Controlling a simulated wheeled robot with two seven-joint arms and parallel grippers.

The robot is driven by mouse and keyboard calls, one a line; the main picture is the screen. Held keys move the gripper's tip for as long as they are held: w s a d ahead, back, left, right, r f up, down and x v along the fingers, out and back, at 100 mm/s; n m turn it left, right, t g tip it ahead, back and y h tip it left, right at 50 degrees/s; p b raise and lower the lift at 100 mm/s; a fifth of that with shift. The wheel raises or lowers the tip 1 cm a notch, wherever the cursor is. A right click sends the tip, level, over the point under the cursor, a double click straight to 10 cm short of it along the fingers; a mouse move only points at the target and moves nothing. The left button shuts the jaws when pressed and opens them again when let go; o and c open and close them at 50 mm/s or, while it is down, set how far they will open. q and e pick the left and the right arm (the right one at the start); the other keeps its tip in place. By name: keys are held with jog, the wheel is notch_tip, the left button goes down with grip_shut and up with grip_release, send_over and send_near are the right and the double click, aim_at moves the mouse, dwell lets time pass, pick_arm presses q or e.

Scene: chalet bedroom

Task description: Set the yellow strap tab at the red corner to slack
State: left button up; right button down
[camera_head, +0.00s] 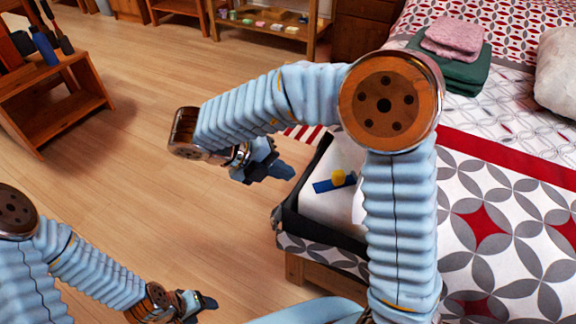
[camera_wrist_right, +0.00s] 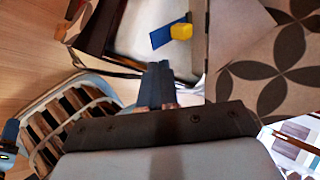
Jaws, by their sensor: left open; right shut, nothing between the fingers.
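A yellow tab (camera_head: 338,178) sits on a short blue strip (camera_head: 322,186) over a white surface with a dark rim (camera_head: 291,222) at the bed's corner. In the right wrist view the yellow tab (camera_wrist_right: 181,31) and blue strip (camera_wrist_right: 160,39) lie beyond my fingertips. I cannot make out a red corner piece beside the tab. My right gripper (camera_head: 283,172) is shut and empty, left of the tab and apart from it; its closed fingers (camera_wrist_right: 160,72) also show in the wrist view. My left gripper (camera_head: 205,302) is open, low over the floor. My right arm hides part of the white surface.
The bed has a grey, white and red patterned cover (camera_head: 500,220). Folded green and pink cloths (camera_head: 455,45) and a pillow (camera_head: 557,70) lie on it. A wooden shelf (camera_head: 55,95) stands at left, another bench (camera_head: 265,28) at the back. The wooden floor between is clear.

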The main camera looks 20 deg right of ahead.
aim_at(337, 174)
jog(key=b+x, duration=0.1)
jog(key=x, duration=0.6)
jog(key=shift+d+f, duration=0.2)
jog(key=shift+s+d+r, duration=0.1)
jog(key=shift+s+d, duration=0.05)
jog(key=shift+d, duration=1.75)
jog(key=shift+d, duration=0.1)
jog(key=d+p, duration=0.1)
jog(key=d, duration=0.2)
jog(key=shift+s+r+p, duration=0.15)
jog(key=shift+p, duration=0.25)
